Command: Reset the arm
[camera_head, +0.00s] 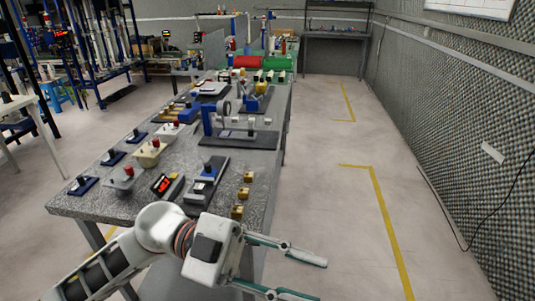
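My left arm comes in from the lower left, in front of the near end of the long table. My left gripper (318,280) points right, with its two long fingers spread apart and nothing between them. It is in front of and to the right of the table's near corner, over the floor as seen from the head. The lower fingertip is close to the picture's bottom edge. My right gripper does not show.
Open floor with yellow lines (385,220) lies to the right, before a foam-covered wall (470,130). Racks stand at left.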

